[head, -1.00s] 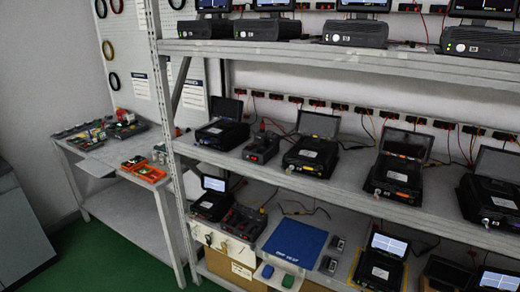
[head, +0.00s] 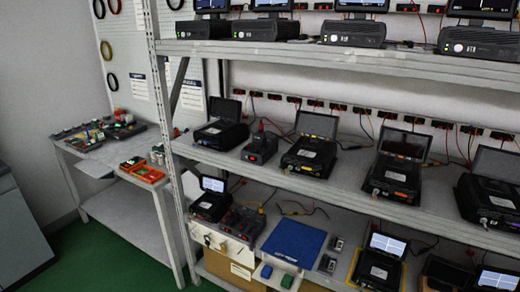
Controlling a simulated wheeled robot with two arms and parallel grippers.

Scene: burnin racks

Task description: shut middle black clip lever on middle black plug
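Neither of my grippers is in the head view. Small black plugs or sockets run in a row along the wall behind the middle shelf, one of them near the middle of the row (head: 315,103). Red and dark leads hang from several of them. A black device (head: 261,149) with a lead stands on the middle shelf, and another dark unit (head: 243,222) stands on the lower shelf. The black clip levers are too small to make out, so I cannot tell whether any is open or shut.
A grey metal rack (head: 350,173) fills the right, with several open black cases (head: 310,153) on its middle shelf. A blue mat (head: 295,242) lies on the lower shelf. A side table (head: 125,204) stands at the left. Green floor (head: 110,250) lies clear in front.

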